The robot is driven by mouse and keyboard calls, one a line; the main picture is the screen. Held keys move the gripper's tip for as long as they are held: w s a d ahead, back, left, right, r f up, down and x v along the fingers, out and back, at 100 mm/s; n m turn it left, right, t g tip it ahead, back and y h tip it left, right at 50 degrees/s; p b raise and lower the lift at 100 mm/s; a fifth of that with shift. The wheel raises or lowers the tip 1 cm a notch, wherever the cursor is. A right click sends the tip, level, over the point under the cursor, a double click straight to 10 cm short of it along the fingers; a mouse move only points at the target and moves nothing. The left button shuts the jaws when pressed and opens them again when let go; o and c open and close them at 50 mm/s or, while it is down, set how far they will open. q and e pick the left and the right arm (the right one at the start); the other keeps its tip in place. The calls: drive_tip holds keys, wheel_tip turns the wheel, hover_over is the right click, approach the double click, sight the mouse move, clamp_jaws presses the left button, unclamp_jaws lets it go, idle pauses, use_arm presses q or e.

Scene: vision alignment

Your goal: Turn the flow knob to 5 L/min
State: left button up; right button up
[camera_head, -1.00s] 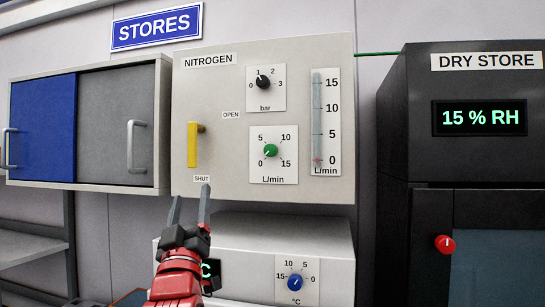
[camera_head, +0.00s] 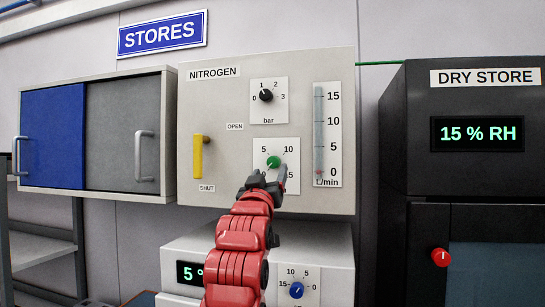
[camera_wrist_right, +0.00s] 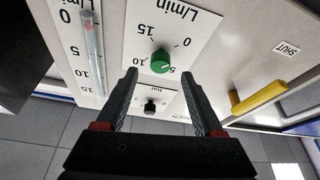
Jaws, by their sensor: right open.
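The green flow knob (camera_head: 273,162) sits on a white L/min dial plate on the nitrogen panel (camera_head: 225,110); it also shows in the right wrist view (camera_wrist_right: 160,62). Its exact pointer direction is hard to read now. My right gripper (camera_head: 270,174) is open in front of the dial's lower part. In the right wrist view its fingertips (camera_wrist_right: 159,76) stand apart on either side of the knob, close to it, with no clear contact. The flow tube (camera_head: 319,130) has its red float at the 0 mark. My left gripper is not in view.
A yellow lever (camera_head: 198,158) hangs vertically towards SHUT, left of the dial. A black bar knob (camera_head: 266,95) is above. A white unit with a blue °C knob (camera_head: 297,290) stands below. The dark dry store (camera_head: 475,120), reading 15 % RH, is at right.

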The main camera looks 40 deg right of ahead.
sight(273, 164)
drive_tip(key=p+x, duration=0.1)
drive_tip(key=x, duration=0.4)
drive_tip(key=shift+w, duration=0.1)
clamp_jaws()
